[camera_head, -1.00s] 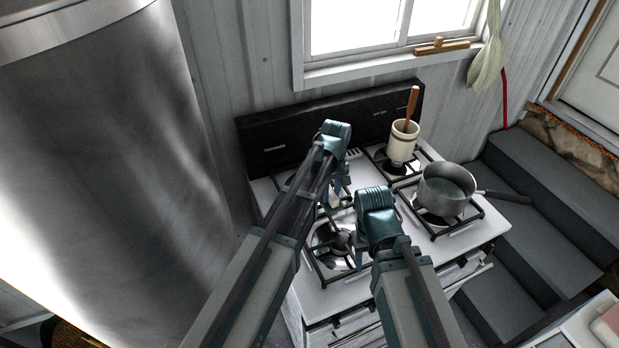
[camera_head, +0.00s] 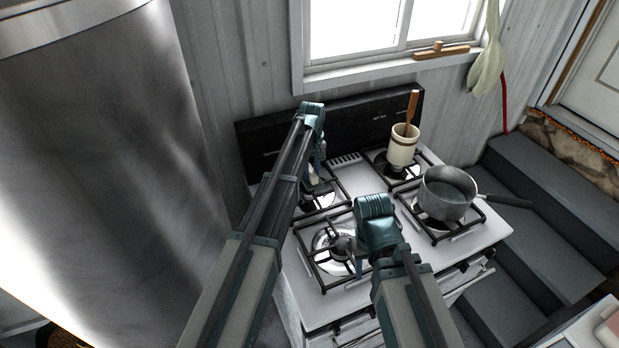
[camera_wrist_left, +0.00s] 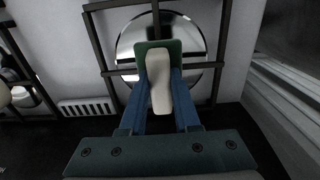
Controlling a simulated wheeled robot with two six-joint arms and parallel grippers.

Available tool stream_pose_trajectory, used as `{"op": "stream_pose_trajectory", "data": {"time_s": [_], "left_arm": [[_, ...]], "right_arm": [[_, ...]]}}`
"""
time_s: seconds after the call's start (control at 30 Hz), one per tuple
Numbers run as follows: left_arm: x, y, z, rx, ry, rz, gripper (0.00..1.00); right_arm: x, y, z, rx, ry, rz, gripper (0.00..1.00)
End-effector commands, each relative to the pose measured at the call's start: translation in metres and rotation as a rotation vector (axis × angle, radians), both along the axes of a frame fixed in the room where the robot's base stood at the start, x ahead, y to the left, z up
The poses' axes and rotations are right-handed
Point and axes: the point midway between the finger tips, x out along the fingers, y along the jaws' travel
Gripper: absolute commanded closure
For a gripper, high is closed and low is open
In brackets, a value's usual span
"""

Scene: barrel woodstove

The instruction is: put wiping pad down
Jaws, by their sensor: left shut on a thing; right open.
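The wiping pad shows in the left wrist view as a green pad (camera_wrist_left: 172,45) with a cream handle (camera_wrist_left: 159,85). My left gripper (camera_wrist_left: 160,105) is shut on the handle, with a blue finger on each side. In the head view the left gripper (camera_head: 313,172) is over the back left burner (camera_head: 322,199) of the white stove (camera_head: 405,250), and the pad is mostly hidden. In the wrist view the pad overlaps the burner's grate and shiny bowl; I cannot tell if they touch. My right gripper (camera_head: 359,262) is open and empty near the front left burner (camera_head: 333,252).
A utensil crock (camera_head: 402,150) stands on the back right burner. A grey saucepan (camera_head: 446,195) is on the front right burner, its handle sticking out past the stove. A dark backguard (camera_head: 350,118) rises behind. A large metal cylinder (camera_head: 120,170) fills the left.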

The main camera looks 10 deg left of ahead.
Motion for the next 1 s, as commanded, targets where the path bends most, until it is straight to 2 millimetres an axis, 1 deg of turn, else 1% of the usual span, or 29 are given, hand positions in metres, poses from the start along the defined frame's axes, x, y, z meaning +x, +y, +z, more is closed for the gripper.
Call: {"op": "stream_pose_trajectory", "data": {"time_s": [0.03,0.07,0.13,0.2,0.3,0.6,0.77,0.8,0.93,1.0], "left_arm": [[0.01,0.006,-0.002,0.0,0.0,0.002,1.0],[0.015,0.009,-0.002,0.0,0.0,0.002,1.0],[0.013,0.009,-0.018,0.0,0.0,0.0,1.0],[0.012,0.009,-0.028,0.0,0.0,0.0,1.0],[0.012,0.009,-0.038,0.0,0.0,0.0,1.0],[0.012,0.008,-0.036,0.0,0.0,0.001,1.0],[0.012,0.008,-0.041,0.0,0.0,0.001,1.0],[0.012,0.008,-0.04,0.0,0.0,0.001,0.63],[0.012,0.008,-0.039,0.0,0.0,0.001,0.4],[0.012,0.008,-0.039,0.0,0.0,0.001,0.4]], "right_arm": [[0.0,0.0,-0.002,0.0,0.0,0.0,0.5],[0.0,0.0,-0.002,0.0,0.0,0.0,0.5],[0.0,0.0,-0.018,0.0,0.0,0.0,0.5],[0.0,0.0,-0.028,0.0,0.0,-0.001,0.5],[0.0,0.0,-0.038,0.0,0.0,-0.001,0.5],[0.0,0.0,-0.036,0.0,0.0,-0.001,0.5],[0.0,0.0,-0.041,0.0,0.0,-0.002,0.5],[0.0,0.0,-0.04,0.0,0.0,-0.002,0.5],[0.0,0.0,-0.039,0.0,0.0,-0.001,0.5],[0.0,0.0,-0.039,0.0,0.0,-0.001,0.5]]}}
